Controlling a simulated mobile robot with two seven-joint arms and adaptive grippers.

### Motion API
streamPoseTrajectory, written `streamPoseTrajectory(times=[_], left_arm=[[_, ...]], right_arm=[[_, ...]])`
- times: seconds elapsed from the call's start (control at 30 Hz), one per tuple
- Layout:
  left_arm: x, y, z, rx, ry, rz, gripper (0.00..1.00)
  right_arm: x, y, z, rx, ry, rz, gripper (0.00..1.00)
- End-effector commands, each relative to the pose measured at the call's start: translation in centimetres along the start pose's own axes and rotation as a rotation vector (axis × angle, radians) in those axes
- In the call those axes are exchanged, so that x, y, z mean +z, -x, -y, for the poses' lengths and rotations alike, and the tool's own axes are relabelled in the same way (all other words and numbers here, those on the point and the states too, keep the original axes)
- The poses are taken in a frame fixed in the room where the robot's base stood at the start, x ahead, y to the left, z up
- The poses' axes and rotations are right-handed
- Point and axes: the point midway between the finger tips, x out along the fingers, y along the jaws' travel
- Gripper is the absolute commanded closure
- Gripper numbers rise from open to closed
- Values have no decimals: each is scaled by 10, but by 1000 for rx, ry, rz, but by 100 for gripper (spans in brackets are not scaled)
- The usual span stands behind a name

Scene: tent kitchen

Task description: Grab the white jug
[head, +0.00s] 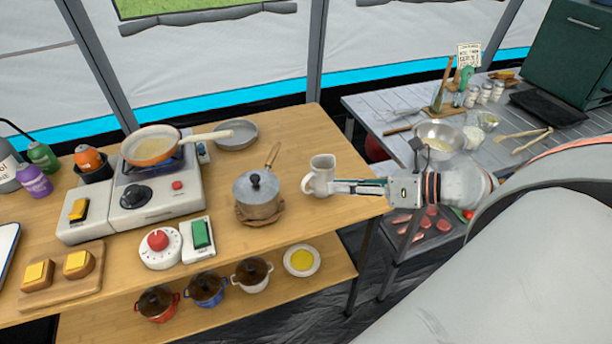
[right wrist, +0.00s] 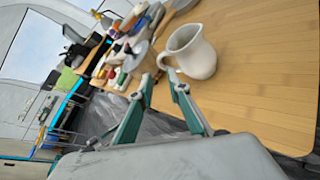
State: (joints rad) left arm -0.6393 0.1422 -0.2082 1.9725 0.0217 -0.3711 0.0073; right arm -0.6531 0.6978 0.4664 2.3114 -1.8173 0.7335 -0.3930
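The white jug (head: 322,172) stands upright on the wooden table, near its right end, with its handle to the left. My right gripper (head: 345,187) reaches in from the right, with its fingertips close to the jug's body. In the right wrist view the jug (right wrist: 198,58) is just beyond the fingertips, with its handle near the right-hand finger. The two fingers of this gripper (right wrist: 160,82) are apart with nothing between them. I cannot tell whether a finger touches the jug. My left gripper is not in view.
A lidded pot (head: 257,196) stands left of the jug, with a grey pan (head: 236,134) behind. A stove (head: 150,190) carries a frying pan (head: 151,145). A shelf below holds several small pots. A grey table (head: 385,110) with a bowl (head: 440,139) stands at right.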

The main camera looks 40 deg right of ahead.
Motion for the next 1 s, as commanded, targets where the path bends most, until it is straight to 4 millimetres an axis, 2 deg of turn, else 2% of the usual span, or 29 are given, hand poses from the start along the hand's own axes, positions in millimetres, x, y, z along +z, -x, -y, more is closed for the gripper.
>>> streamPoseTrajectory(times=[0.3,0.47,0.8,1.0], left_arm=[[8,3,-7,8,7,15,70],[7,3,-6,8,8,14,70],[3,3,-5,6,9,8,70],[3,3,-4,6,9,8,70]], right_arm=[[1,-24,0,1,0,2,83],[3,-36,0,1,0,3,83],[4,-73,1,0,-2,1,83],[4,-78,1,-1,-1,0,83]])
